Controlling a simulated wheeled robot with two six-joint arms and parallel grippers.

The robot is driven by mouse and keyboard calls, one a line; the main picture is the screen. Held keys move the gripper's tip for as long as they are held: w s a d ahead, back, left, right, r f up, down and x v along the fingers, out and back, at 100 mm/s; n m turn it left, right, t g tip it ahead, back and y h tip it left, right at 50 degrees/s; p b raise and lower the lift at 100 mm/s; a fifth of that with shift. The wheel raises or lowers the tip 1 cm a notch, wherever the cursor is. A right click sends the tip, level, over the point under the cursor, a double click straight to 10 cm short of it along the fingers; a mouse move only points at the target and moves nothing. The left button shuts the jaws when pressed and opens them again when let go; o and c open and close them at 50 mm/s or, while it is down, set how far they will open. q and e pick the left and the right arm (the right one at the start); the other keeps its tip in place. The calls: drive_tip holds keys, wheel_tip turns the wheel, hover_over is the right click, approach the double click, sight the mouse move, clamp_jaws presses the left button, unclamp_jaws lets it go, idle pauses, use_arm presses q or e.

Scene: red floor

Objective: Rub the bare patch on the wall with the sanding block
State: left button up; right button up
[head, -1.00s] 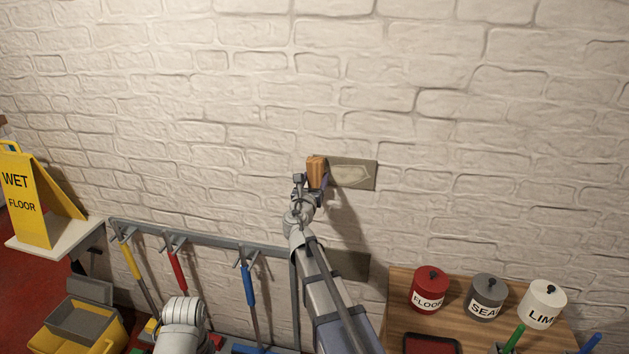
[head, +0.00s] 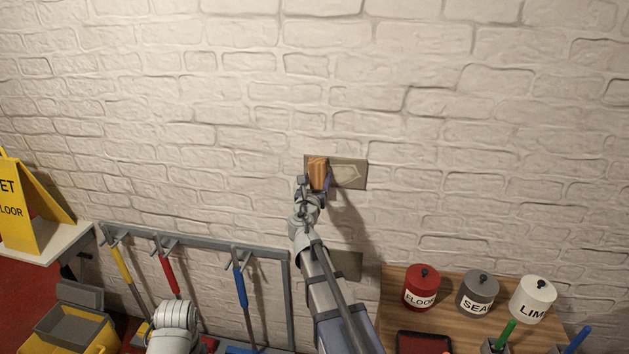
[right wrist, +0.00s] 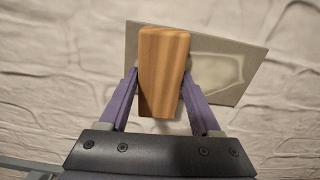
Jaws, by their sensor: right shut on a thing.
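The sanding block (head: 318,172), an orange-brown wooden piece, is held upright in my right gripper (head: 314,188). In the right wrist view the purple fingers are shut on either side of the block (right wrist: 163,72). Behind it a grey-olive rectangular panel (head: 360,183) is on the wall, with a paler, irregularly outlined bare patch (head: 346,173). The block overlaps the panel's left part; most of the patch shows to its right, also in the right wrist view (right wrist: 215,70). I cannot tell whether the block touches the wall. My left gripper is out of view.
A second grey plate (head: 347,265) is lower on the wall behind my right arm. A rail (head: 200,240) with hanging tools is at lower left, near a yellow sign (head: 30,215). Red (head: 421,290), grey and white canisters stand on a wooden surface (head: 395,310). The upper wall is clear.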

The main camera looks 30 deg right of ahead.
sight(361, 176)
drive_tip(key=shift+s+d, duration=0.45)
drive_tip(key=shift+d, duration=0.2)
drive_tip(key=shift+s+d, duration=0.4)
drive_tip(key=shift+d, duration=0.25)
drive_tip(key=shift+s+d, duration=0.5)
drive_tip(key=shift+d, duration=0.15)
drive_tip(key=shift+s+d, duration=0.45)
drive_tip(key=shift+d, duration=0.2)
drive_tip(key=shift+s+d, duration=0.95)
drive_tip(key=shift+d, duration=0.3)
drive_tip(key=shift+s+d, duration=1)
drive_tip(key=shift+d, duration=0.3)
drive_tip(key=shift+w+a, duration=0.1)
